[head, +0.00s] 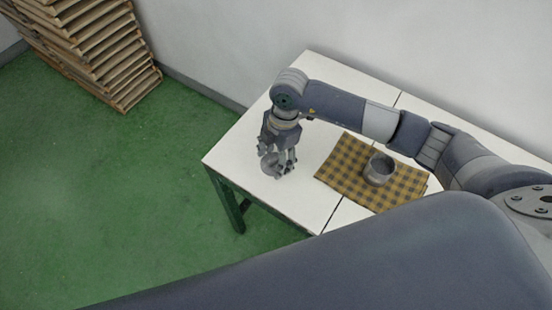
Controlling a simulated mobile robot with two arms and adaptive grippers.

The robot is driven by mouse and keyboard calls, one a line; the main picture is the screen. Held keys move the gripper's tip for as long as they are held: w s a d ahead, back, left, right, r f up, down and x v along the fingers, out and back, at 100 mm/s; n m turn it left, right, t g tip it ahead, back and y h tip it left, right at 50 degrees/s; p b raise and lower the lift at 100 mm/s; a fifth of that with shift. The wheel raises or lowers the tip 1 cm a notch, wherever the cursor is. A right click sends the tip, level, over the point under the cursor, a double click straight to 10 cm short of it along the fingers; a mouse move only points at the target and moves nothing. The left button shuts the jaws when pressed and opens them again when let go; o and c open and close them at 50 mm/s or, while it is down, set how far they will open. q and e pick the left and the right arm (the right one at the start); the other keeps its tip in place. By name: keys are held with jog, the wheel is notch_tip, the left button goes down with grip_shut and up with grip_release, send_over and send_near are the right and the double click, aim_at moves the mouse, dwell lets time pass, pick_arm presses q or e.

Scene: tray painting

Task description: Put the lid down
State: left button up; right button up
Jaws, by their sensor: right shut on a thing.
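My right gripper (278,166) points down over the left part of the white table. It is shut on a small round grey lid (268,162), which shows partly between and beside the fingers. The lid is at or close to the table top; I cannot tell whether it touches. A grey metal pot (379,169), open at the top, stands upright on a yellow and dark checked cloth (337,174), to the right of the gripper. My left gripper is not in view.
The white table (235,150) has green legs and a seam across its top. Its left part around the gripper is clear. A wall runs behind it. A stack of wooden pallets (100,50) stands at the upper left on the green floor (110,190).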

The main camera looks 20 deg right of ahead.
aim_at(276, 163)
jog(key=shift+w+d, duration=0.2)
jog(key=shift+w, duration=0.05)
jog(key=shift+f, duration=0.2)
notch_tip(276, 163, down, 3)
jog(key=shift+p, duration=0.55)
jog(key=shift+f, duration=0.25)
jog(key=o, duration=0.9)
jog(key=shift+c, duration=0.2)
jog(key=shift+r, duration=0.15)
notch_tip(276, 163, up, 12)
jog(key=d+b, duration=0.1)
jog(key=b, duration=0.1)
jog(key=shift+w+d, duration=0.25)
jog(key=shift+d, duration=0.15)
